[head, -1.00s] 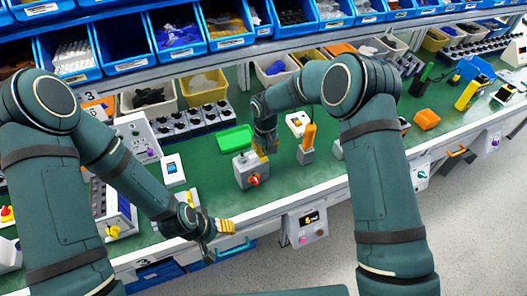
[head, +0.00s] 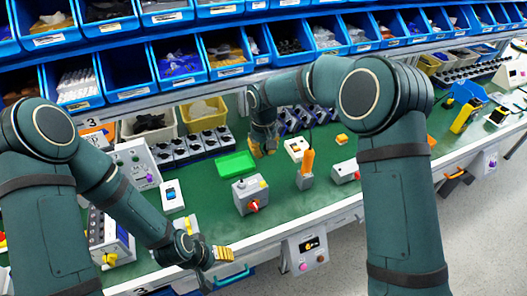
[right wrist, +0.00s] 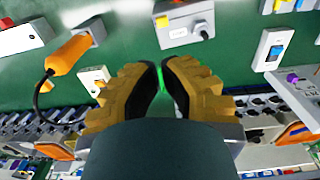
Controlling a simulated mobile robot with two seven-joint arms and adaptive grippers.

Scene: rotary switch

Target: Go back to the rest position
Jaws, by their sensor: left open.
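The rotary switch is a grey box (head: 247,190) with a red knob (head: 253,206) on its front, standing on the green bench. It also shows at the top of the right wrist view (right wrist: 184,20). My right gripper (head: 263,147) is above and behind the box, apart from it. In the right wrist view its yellow fingers (right wrist: 161,68) are nearly together at the tips, with nothing held. My left gripper (head: 224,254) is open and empty at the bench's front edge, lower left of the box.
A green tray (head: 235,164) lies behind the switch box. An orange-handled tool (head: 307,165) stands to its right. A blue-button switch (head: 172,195) lies to its left. Blue bins (head: 178,62) line the shelves behind. A button panel (head: 306,250) hangs on the bench front.

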